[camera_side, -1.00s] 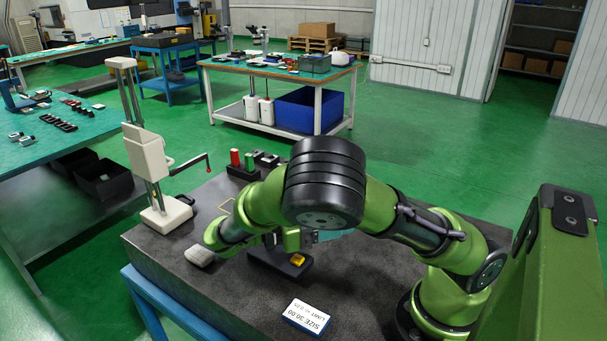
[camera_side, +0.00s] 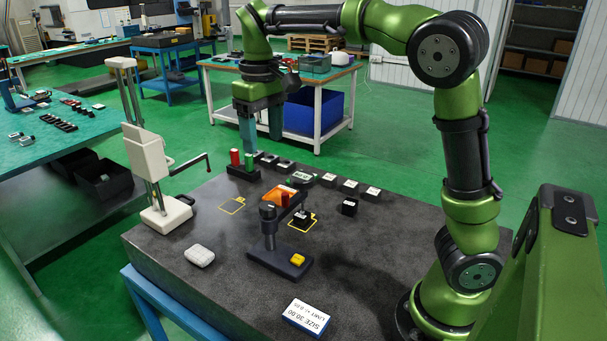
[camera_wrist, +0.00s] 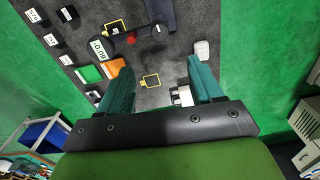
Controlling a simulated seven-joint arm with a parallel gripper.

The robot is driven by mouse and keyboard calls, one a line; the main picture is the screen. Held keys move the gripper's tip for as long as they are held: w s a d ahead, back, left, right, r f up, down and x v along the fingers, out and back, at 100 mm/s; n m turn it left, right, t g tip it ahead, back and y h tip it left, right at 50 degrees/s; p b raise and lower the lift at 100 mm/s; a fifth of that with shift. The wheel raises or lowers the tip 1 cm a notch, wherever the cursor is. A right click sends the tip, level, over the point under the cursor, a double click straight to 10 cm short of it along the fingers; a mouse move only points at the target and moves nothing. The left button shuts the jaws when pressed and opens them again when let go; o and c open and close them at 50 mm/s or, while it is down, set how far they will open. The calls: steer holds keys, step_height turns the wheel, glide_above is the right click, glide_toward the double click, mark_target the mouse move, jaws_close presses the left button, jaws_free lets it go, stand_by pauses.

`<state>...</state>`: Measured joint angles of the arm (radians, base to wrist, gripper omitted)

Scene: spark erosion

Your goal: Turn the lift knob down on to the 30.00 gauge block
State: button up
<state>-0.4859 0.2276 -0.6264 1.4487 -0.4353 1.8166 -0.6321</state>
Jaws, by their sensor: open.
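The gauge stand has a black base (camera_side: 265,258) and a post with a dark knob (camera_side: 268,211) on top. A red part (camera_side: 285,200) sits on its arm; I cannot tell which is the lift knob. The round display (camera_wrist: 98,48) reads about -0.00 in the wrist view. A dark block (camera_side: 302,221) lies inside a yellow outline under the display; its marking is unreadable. My gripper (camera_side: 261,142) is open and empty, raised beyond the stand near the table's far edge. Its teal fingers (camera_wrist: 159,68) are apart in the wrist view.
Several labelled blocks (camera_side: 350,186), an orange tray (camera_side: 278,194), a white object (camera_side: 200,254) and a size sign (camera_side: 306,317) surround the stand. One yellow outline (camera_side: 232,205) is empty.

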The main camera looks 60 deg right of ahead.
mark_target(268, 206)
step_height(268, 206, down, 16)
steer(key=shift+f, duration=0.1)
steer(key=shift+c, duration=0.4)
steer(key=c, duration=1)
steer(key=shift+m, duration=3)
steer(key=o, duration=1.1)
